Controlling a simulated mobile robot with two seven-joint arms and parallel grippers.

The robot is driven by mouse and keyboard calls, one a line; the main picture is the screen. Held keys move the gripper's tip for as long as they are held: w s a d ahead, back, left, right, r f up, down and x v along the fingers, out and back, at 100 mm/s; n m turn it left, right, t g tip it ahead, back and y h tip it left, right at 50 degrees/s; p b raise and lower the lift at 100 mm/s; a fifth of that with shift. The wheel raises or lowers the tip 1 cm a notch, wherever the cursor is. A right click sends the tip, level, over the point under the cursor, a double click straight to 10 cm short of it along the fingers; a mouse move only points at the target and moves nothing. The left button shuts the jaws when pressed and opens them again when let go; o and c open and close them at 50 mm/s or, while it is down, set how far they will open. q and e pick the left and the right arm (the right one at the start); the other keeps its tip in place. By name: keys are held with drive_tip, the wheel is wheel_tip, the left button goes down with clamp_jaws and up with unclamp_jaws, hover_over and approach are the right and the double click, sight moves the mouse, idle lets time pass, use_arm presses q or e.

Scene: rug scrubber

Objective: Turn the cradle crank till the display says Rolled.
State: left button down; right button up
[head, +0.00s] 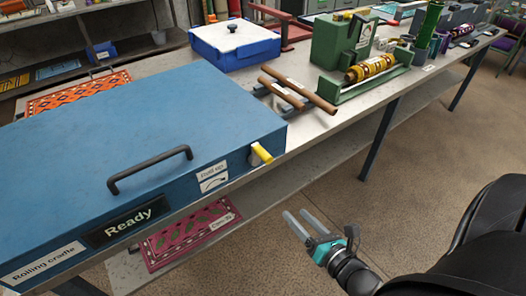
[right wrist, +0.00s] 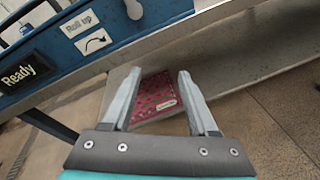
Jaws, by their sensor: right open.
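The blue rolling cradle (head: 130,135) sits on the bench at the left, its lid closed with a black handle. Its display (head: 127,222) reads "Ready", and it also shows in the right wrist view (right wrist: 18,74). The crank (head: 261,153) has a yellow grip on the cradle's right front side, next to a "Roll up" label with a curved arrow; its pale end shows at the top of the right wrist view (right wrist: 133,8). My right gripper (head: 300,224) is open and empty, below and in front of the crank, apart from it. My left gripper is out of view.
A pink patterned rug (head: 190,235) lies on the shelf below the bench. Brown rollers on a rack (head: 298,90), a blue-white box (head: 234,42) and a green machine (head: 342,42) stand farther back. The floor in front of the bench is clear.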

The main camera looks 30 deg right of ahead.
wheel_tip(320, 180, up, 10)
drive_tip(key=n+t+y, duration=0.1)
drive_tip(key=n+t, duration=0.1)
drive_tip(key=n, duration=0.6)
drive_tip(key=p, duration=0.1)
approach(256, 148)
drive_tip(key=shift+n, duration=0.4)
drive_tip(key=w, duration=0.5)
drive_tip(key=w+f, duration=0.1)
drive_tip(key=w, duration=0.2)
drive_tip(key=shift+w+d, duration=0.2)
clamp_jaws()
